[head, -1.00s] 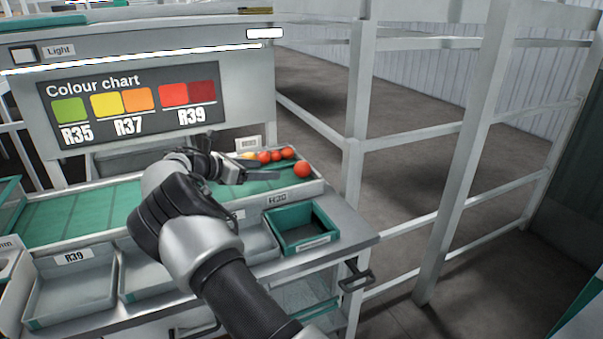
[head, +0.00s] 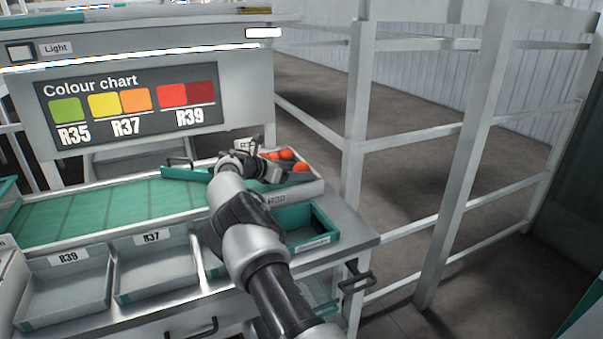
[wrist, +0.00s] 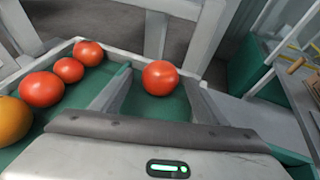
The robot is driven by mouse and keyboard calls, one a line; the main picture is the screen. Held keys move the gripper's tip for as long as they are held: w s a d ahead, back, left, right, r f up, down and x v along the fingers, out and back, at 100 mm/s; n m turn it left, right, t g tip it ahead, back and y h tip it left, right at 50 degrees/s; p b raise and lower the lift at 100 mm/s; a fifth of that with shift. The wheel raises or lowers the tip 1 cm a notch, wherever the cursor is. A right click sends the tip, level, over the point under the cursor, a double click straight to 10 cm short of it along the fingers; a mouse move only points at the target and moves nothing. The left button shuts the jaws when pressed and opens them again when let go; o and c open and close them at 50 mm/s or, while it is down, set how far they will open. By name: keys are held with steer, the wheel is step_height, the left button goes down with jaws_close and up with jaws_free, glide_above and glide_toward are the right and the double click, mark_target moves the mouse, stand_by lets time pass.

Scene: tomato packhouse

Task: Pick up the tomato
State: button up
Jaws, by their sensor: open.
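In the wrist view, a red tomato (wrist: 160,78) lies on the green bed of the tray, ahead of my gripper (wrist: 155,92) and between the lines of its two fingers. My gripper is open, and I cannot tell whether a finger touches the tomato. Several other tomatoes lie to the left: red ones (wrist: 41,89) and an orange one (wrist: 13,120). In the head view, my gripper (head: 282,172) is at the right end of the sorting bed, by the red tomato (head: 300,167); the arm hides part of the group.
The tray's pale wall (head: 312,190) runs close to my gripper. A green-rimmed crate (head: 318,238) stands in front, with grey bins labelled R39 (head: 68,257) and R37 (head: 151,238) to its left. A white rail post (head: 355,130) rises to the right. The green bed (head: 100,213) is clear.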

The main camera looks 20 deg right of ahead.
steer(key=shift+w+d+f, duration=0.1)
steer(key=shift+d+f, duration=0.05)
steer(key=shift+d, duration=0.15)
steer(key=c, duration=0.9)
